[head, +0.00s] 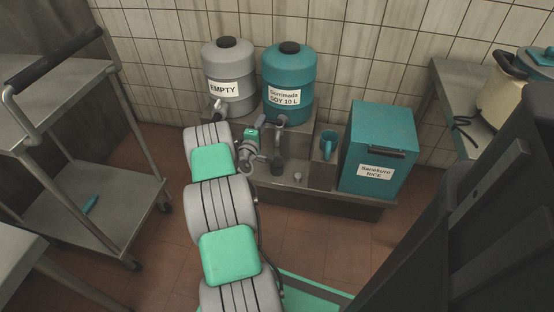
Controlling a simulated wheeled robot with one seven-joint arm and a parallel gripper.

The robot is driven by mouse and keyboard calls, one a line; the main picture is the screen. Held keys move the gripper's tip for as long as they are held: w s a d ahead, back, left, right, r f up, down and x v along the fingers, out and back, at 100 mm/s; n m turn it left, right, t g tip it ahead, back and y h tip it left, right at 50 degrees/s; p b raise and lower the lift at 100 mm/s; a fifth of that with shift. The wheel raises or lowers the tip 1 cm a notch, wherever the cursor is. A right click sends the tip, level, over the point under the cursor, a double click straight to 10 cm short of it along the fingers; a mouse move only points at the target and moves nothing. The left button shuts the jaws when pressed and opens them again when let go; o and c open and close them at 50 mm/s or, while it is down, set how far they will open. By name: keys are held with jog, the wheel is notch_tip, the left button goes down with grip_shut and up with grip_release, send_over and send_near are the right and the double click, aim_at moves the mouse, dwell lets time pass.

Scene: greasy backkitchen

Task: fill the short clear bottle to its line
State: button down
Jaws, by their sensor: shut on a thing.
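My arm reaches to the low steel stand, and my gripper (268,158) is at its front, below the tap (282,121) of the teal drum (289,80) labelled "SOY 10 L". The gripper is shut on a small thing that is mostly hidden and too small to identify. A dark cylindrical shape (277,166) shows at the fingers; I cannot tell whether it is the held thing. I cannot make out the short clear bottle, its line or any liquid level.
A grey drum (229,72) labelled "EMPTY" stands left of the teal drum. A teal mug (328,145) and a teal box (379,146) labelled "RICE" are at the right. A small pale round object (298,177) lies on the stand. A steel cart (95,205) stands left.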

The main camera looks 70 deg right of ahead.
jog(key=shift+w+d, duration=0.1)
jog(key=shift+d, duration=0.15)
jog(key=shift+d+b, duration=0.1)
jog(key=shift+b, duration=0.35)
jog(key=c, duration=1.1)
grip_release()
